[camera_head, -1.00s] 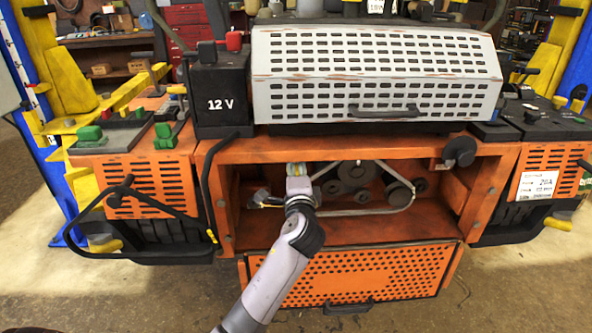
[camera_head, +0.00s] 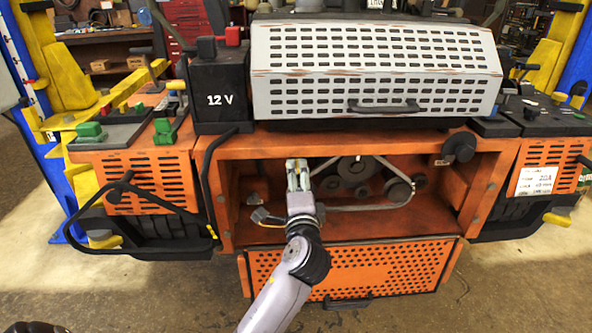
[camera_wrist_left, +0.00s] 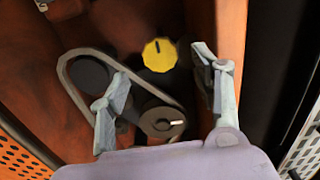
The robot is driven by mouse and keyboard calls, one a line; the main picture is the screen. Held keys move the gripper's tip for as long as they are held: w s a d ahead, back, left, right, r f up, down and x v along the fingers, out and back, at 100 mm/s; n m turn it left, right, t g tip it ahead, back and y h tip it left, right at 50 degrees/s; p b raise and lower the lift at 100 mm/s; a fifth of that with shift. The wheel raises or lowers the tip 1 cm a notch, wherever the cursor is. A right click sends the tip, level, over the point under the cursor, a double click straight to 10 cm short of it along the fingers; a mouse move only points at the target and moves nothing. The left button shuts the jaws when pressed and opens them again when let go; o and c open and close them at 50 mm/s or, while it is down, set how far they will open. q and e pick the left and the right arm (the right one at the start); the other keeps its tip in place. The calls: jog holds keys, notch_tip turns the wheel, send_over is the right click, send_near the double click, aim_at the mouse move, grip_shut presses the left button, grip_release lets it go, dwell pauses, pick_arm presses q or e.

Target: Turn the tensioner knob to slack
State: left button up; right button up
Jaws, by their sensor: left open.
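In the left wrist view a yellow knob (camera_wrist_left: 159,54) with a dark pointer mark sits inside the orange bay, beyond the space between my fingers. My left gripper (camera_wrist_left: 162,88) is open and empty, its two grey fingers spread and apart from the knob. In the head view my left gripper (camera_head: 297,168) reaches into the open bay, left of the belt pulleys (camera_head: 355,172), and the yellow knob cannot be made out there. A belt (camera_wrist_left: 68,82) runs around dark pulleys below and left of the knob in the wrist view. My right gripper is not seen.
The orange bay frame (camera_head: 222,190) surrounds the arm. A perforated orange panel (camera_head: 390,268) hangs open below it. A grey slotted cover (camera_head: 380,70) is above. A black round knob (camera_head: 459,147) is at the bay's upper right.

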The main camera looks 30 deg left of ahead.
pick_arm(q)
jog(key=v, duration=0.5)
jog(key=shift+w+f, duration=0.1)
dwell(0.3)
